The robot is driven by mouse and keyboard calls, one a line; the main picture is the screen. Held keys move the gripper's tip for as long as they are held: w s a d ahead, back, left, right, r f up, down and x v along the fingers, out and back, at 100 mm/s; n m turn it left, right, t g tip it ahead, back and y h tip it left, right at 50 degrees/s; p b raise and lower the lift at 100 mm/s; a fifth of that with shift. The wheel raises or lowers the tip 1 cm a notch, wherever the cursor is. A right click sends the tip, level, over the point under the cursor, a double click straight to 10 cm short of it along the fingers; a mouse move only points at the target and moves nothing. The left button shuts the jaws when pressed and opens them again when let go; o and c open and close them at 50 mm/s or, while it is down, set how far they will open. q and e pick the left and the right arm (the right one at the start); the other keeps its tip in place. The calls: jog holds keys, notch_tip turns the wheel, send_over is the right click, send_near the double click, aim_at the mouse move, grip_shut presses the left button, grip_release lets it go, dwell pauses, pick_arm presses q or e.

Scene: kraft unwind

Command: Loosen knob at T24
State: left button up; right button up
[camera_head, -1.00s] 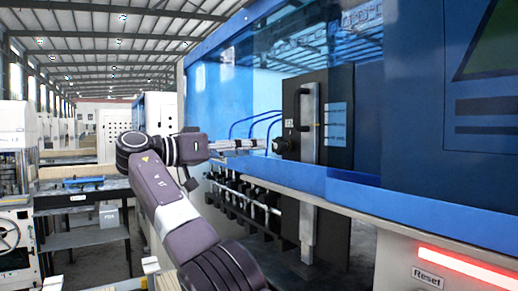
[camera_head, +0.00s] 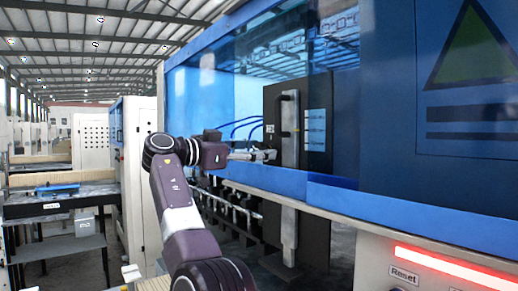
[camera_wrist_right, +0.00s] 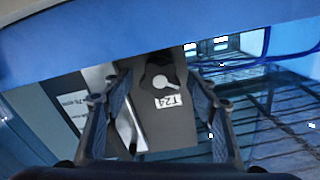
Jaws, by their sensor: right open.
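The T24 knob (camera_wrist_right: 160,76) is dark with a pale round centre and bar. It shows in the right wrist view above a white "T24" label (camera_wrist_right: 168,101) on a dark plate (camera_wrist_right: 170,128). My right gripper (camera_wrist_right: 157,90) is open, one finger on each side of the knob and label in that view; I see no clear contact. In the head view my right gripper (camera_head: 262,155) reaches the left part of the dark panel (camera_head: 272,112) with a vertical silver bar (camera_head: 290,130). The knob is hard to make out there. My left gripper is not in view.
The blue machine frame (camera_head: 330,192) runs below the panel, and a blue edge (camera_wrist_right: 150,35) crosses the top of the wrist view. A lit red strip (camera_head: 460,268) and Reset label (camera_head: 404,275) are at lower right.

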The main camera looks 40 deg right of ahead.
jog(key=shift+d, duration=0.2)
jog(key=c, duration=1.2)
jog(key=shift+n, duration=0.4)
jog(key=n, duration=0.4)
jog(key=shift+w+r+n, duration=0.1)
jog(key=shift+r+n, duration=0.05)
jog(key=shift+n, duration=0.15)
jog(key=n, duration=0.6)
jog(key=shift+w, duration=0.1)
jog(key=shift+r, duration=0.1)
